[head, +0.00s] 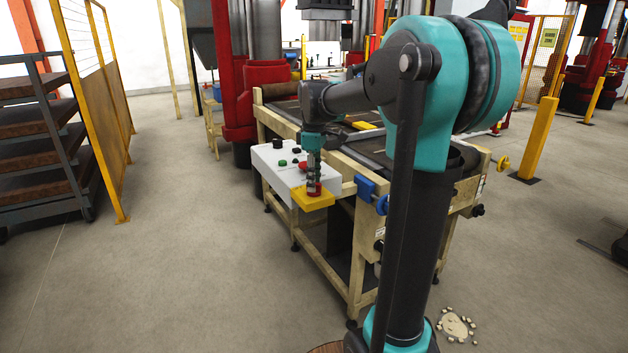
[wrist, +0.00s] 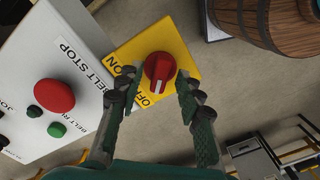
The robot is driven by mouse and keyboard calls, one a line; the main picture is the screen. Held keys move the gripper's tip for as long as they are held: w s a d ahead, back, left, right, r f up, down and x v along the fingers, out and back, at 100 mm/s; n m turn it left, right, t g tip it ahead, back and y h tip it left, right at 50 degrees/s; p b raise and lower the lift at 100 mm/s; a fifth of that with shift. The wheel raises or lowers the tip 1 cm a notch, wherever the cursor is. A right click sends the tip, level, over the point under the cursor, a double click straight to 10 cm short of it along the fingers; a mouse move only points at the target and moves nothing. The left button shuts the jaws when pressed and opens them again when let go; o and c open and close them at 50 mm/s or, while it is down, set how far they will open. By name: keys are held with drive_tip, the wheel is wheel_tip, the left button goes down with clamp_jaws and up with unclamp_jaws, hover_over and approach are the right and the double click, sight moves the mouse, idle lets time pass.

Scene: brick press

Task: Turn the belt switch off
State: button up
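The belt switch is a red rotary knob (wrist: 159,72) on a yellow plate (wrist: 181,54) with ON and OFF lettering. Its white mark is at the knob's lower edge in the wrist view, near the OFF lettering. In the head view the knob (head: 314,189) shows under my gripper (head: 313,178), on the yellow plate at the control box's front corner. In the wrist view my gripper (wrist: 158,82) is open, with one finger on each side of the knob. Gaps show between fingers and knob; any light contact cannot be told.
The white control box (wrist: 60,95) beside the plate has a large red BELT STOP button (wrist: 54,95), a green button (wrist: 57,130) and black buttons. The conveyor frame (head: 325,265) stands behind the box. A wooden barrel (wrist: 275,22) shows upper right in the wrist view. Open floor lies left.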

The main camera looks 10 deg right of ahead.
wheel_tip(320, 180, up, 12)
idle(0.5)
